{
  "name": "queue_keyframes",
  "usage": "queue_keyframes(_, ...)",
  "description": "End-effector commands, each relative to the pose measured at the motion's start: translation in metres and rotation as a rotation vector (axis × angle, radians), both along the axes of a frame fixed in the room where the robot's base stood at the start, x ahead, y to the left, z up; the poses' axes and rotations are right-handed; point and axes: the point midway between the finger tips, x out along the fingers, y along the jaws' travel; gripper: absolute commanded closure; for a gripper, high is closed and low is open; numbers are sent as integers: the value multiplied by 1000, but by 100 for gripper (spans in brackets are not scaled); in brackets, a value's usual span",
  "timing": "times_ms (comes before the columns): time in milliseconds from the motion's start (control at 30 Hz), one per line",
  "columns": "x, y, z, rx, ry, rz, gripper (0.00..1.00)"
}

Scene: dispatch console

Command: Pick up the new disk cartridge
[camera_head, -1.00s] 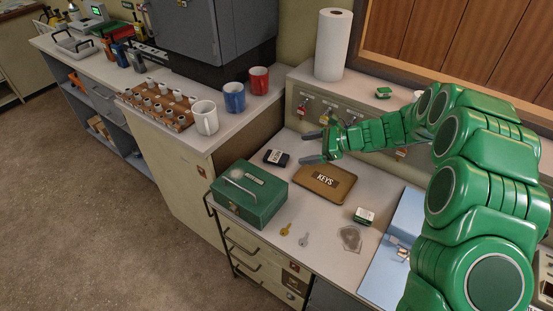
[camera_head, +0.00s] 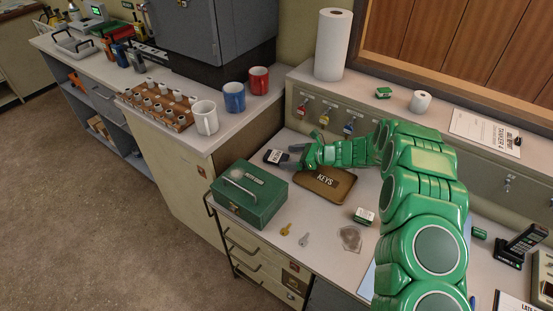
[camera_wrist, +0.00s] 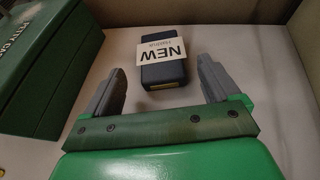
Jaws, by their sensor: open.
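The new disk cartridge (camera_head: 276,157) is a small dark block with a white label, lying flat on the desk behind the green cash box. In the wrist view the cartridge (camera_wrist: 164,62) shows its label reading "NEW", and it lies just beyond my open gripper (camera_wrist: 160,78), roughly in line with the gap between the fingers. In the head view my gripper (camera_head: 290,156) is low over the desk at the cartridge's right side. Nothing is held. Whether a finger touches the cartridge is not clear.
The green cash box (camera_head: 250,194) stands close in front, and it also shows at left in the wrist view (camera_wrist: 45,60). Two keys (camera_head: 304,240) and a small green-and-white box (camera_head: 364,216) lie nearer. Hanging keys (camera_head: 325,118) line the panel behind.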

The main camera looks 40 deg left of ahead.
Motion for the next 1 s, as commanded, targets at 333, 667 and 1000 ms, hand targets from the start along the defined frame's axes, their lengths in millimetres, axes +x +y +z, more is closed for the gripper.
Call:
queue_keyframes(333, -6, 27, -6, 0, 0, 0, 11)
queue_keyframes(667, -12, 54, -16, 0, -1, -1, 11)
queue_keyframes(1000, -11, 53, -16, 1, -1, -1, 40)
